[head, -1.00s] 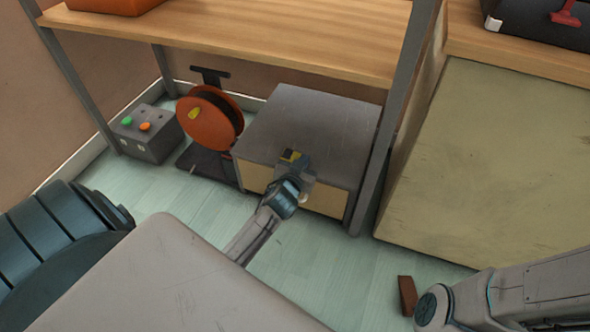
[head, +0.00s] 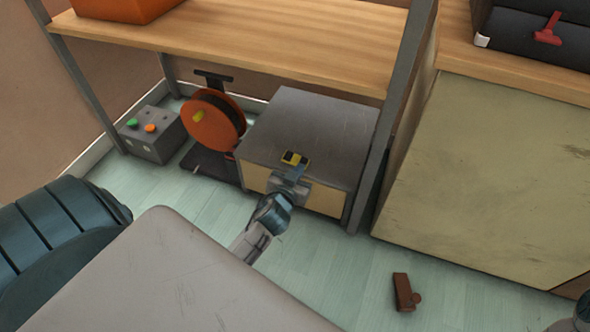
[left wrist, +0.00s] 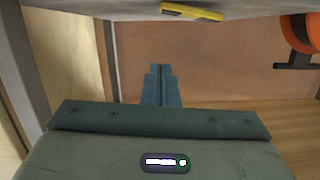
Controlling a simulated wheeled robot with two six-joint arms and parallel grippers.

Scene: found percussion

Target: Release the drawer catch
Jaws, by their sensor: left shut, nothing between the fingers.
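The drawer unit (head: 310,118) is a grey box with a cream drawer front (head: 322,198), standing on the floor under the wooden shelf. A yellow and black catch (head: 295,158) sits at the top front edge of the unit. It also shows at the top of the left wrist view (left wrist: 192,12). My left gripper (head: 297,172) is shut and empty, just in front of and below the catch. Its blue fingers are pressed together in the left wrist view (left wrist: 160,85). I cannot tell whether they touch the catch. The drawer front is partly hidden behind the gripper.
An orange reel (head: 213,124) on a dark stand and a grey box with green and orange buttons (head: 152,137) stand left of the unit. A metal shelf leg (head: 372,165) is close on its right. A brown wedge (head: 404,292) lies on the floor.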

